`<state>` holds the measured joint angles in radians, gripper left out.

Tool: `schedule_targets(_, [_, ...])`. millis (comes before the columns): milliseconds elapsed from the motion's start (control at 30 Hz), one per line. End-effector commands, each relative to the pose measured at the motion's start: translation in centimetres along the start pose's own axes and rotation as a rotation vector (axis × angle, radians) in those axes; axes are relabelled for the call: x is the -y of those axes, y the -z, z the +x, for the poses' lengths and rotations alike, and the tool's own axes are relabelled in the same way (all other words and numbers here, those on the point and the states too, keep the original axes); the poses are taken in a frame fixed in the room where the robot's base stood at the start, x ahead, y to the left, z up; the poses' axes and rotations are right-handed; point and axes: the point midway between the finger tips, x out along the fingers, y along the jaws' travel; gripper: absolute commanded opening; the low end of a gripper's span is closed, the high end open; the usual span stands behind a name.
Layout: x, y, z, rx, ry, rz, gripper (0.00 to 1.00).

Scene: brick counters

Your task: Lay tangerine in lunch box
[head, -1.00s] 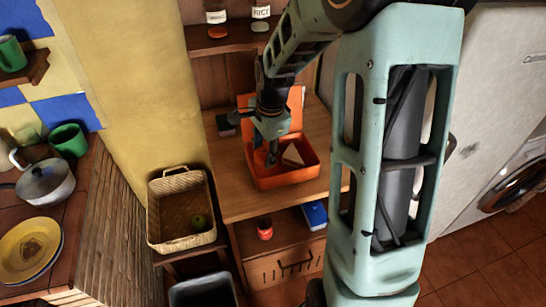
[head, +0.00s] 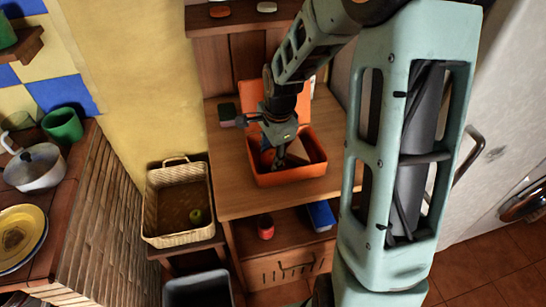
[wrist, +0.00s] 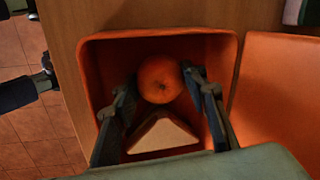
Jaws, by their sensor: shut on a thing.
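The orange tangerine (wrist: 160,72) is between my gripper's fingertips (wrist: 160,88) in the wrist view, with a finger against each side. It is over or inside the open orange lunch box (wrist: 92,62); its exact height above the floor of the box is hard to tell. A pale triangular sandwich (wrist: 163,134) lies in the box, beside the tangerine in the picture. In the head view the lunch box (head: 290,178) stands on the wooden counter and my gripper (head: 277,162) points down into it. The tangerine is hidden there by my gripper.
The box's lid (head: 250,94) is open at the back. A sponge (head: 227,112) lies to the left on the counter. Below are a red can (head: 265,227), a blue item (head: 321,215) and a wicker basket (head: 160,235) holding a green fruit (head: 196,216).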

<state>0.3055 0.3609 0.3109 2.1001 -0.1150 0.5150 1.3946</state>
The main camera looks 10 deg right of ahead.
Motion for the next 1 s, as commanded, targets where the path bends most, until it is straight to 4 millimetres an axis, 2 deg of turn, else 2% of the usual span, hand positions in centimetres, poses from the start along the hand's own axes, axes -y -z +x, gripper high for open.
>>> schedule_targets(367, [-0.1, 0.0, 0.5, -0.001, 0.001, 0.0, 0.15])
schedule_targets(400, [0.0, 0.0, 0.3, -0.001, 0.001, 0.001, 0.43])
schedule_targets(533, [0.0, 0.0, 0.3, -0.001, 0.001, 0.0, 0.57])
schedule_targets(833, [0.0, 0.0, 0.2, -0.001, 0.001, 0.0, 0.57])
schedule_targets(1000, [0.1, 0.1, -1.2, -0.003, 0.004, 0.001, 0.57])
